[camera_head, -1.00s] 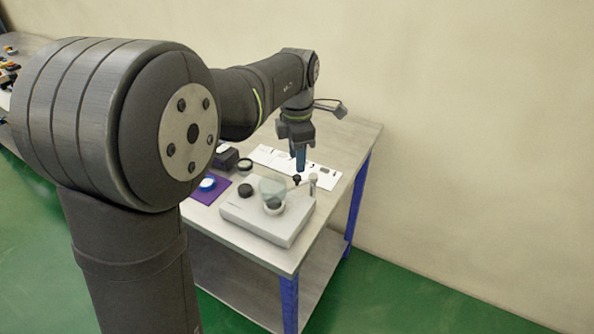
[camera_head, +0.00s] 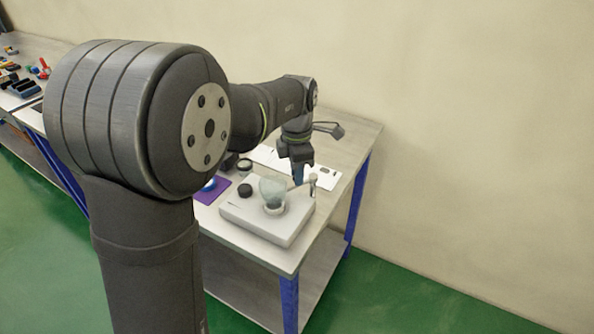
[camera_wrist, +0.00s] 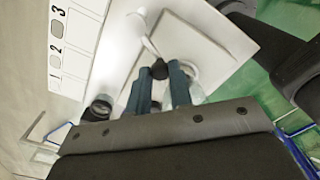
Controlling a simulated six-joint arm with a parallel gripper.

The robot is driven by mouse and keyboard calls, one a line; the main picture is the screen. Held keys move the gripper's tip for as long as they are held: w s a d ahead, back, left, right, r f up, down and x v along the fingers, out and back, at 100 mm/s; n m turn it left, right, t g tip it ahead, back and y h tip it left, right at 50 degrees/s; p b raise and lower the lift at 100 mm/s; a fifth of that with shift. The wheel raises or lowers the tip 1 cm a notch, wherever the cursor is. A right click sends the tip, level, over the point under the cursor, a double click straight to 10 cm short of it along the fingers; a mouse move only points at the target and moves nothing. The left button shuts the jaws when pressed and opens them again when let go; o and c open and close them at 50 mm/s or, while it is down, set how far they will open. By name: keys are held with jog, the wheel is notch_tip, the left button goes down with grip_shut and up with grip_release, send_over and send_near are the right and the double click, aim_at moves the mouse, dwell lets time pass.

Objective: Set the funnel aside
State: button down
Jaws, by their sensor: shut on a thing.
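The translucent funnel (camera_head: 273,187) stands upright in a white ring on top of a white box (camera_head: 250,222) on the table. In the wrist view it is largely hidden behind my right finger. My gripper (camera_head: 298,180) is to the right of the funnel and behind it, apart from it. Its blue fingers point down at the box's back right part. In the wrist view my gripper (camera_wrist: 161,85) is shut on a small black knob (camera_wrist: 159,71) at the box. A thin white post (camera_head: 312,183) stands just right of the fingers.
A purple mat (camera_head: 211,194) lies left of the box, and a dark-rimmed jar (camera_head: 244,164) stands behind. A white card with numbers (camera_wrist: 67,40) lies behind. The table's right end is clear.

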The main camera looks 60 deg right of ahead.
jog(key=shift+s+n, duration=0.15)
jog(key=shift+n, duration=0.15)
jog(key=n, duration=0.1)
jog(key=s+n, duration=0.1)
jog(key=n, duration=0.1)
jog(key=shift+s+a, duration=0.2)
jog(key=shift+a, duration=0.05)
jog(key=shift+s+n, duration=0.45)
jog(key=shift+n, duration=0.6)
jog(key=shift+s+n, duration=0.4)
jog(key=shift+n, duration=0.65)
jog(key=c, duration=1.3)
grip_release()
jog(key=shift+r, duration=0.15)
notch_tip(320, 180, up, 17)
jog(key=shift+r, duration=0.1)
